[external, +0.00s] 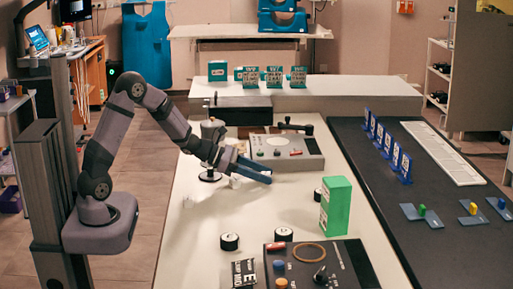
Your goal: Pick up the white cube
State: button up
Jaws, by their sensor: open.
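My gripper (266,175) has blue fingers and is open over the white table (205,240), pointing right, with nothing visible between its fingertips. A second small pale shape (236,182) shows just under the gripper's fingers. I cannot tell whether it is a cube or part of the gripper.
A tall green box (336,206) stands right of the gripper. A grey control panel (287,148) lies behind it, and a dark panel (318,268) in front. Several black-and-white round pieces, such as one in front (229,241), stand on the table. The table's left front is mostly clear.

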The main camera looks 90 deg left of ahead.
jog(key=c, duration=1.1)
jog(key=shift+c, duration=0.2)
notch_tip(320, 180, up, 10)
jog(key=shift+r+p, duration=0.15)
jog(key=shift+p, duration=0.85)
